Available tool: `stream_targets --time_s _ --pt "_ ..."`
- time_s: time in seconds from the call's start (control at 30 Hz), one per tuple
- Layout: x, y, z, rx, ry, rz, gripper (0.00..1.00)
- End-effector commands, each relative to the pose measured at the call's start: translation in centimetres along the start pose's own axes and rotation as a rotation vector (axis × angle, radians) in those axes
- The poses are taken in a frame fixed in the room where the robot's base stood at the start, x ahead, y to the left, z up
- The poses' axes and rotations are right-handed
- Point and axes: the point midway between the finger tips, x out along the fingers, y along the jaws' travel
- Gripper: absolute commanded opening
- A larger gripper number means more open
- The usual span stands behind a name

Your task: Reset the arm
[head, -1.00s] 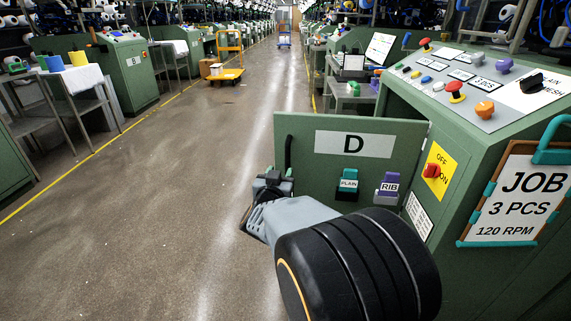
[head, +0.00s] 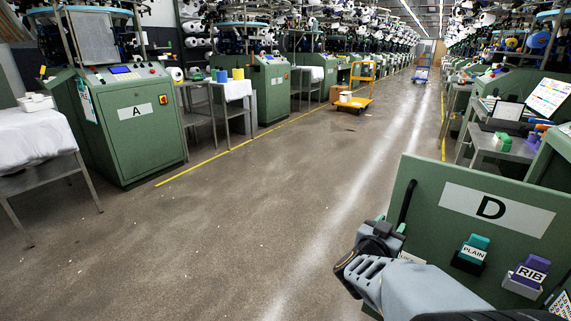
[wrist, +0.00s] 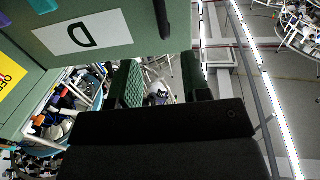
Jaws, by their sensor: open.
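My gripper (wrist: 163,85) is open and empty; in the wrist view its two green-padded fingers stand apart with nothing between them. In the head view my wrist and forearm reach up from the lower right, in front of the open green door marked D (head: 487,208). The D door also shows at the upper left of the wrist view (wrist: 110,22), close to the fingers. A teal PLAIN block (head: 473,250) and a purple RIB block (head: 528,272) sit on the door's holders.
A green cabinet marked A (head: 135,125) stands at the left, beside a cloth-covered table (head: 35,140). A yellow cart (head: 352,103) stands farther down the aisle. A table with a laptop (head: 505,118) stands at the right.

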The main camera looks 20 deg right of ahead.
Motion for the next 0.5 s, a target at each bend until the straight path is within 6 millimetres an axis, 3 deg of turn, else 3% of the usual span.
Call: stream_targets --time_s 0.13,0.27,0.4,0.5 --pt "-0.3 -1.4 -1.8 0.011 -0.027 -0.066 0.43" --pt "-1.7 -4.9 -5.5 0.032 -0.120 -0.247 0.43" --pt "-5.5 -9.6 -10.4 0.014 -0.297 -0.516 0.43" --pt "-9.1 -11.8 -13.3 -0.039 -0.448 -0.684 0.43"
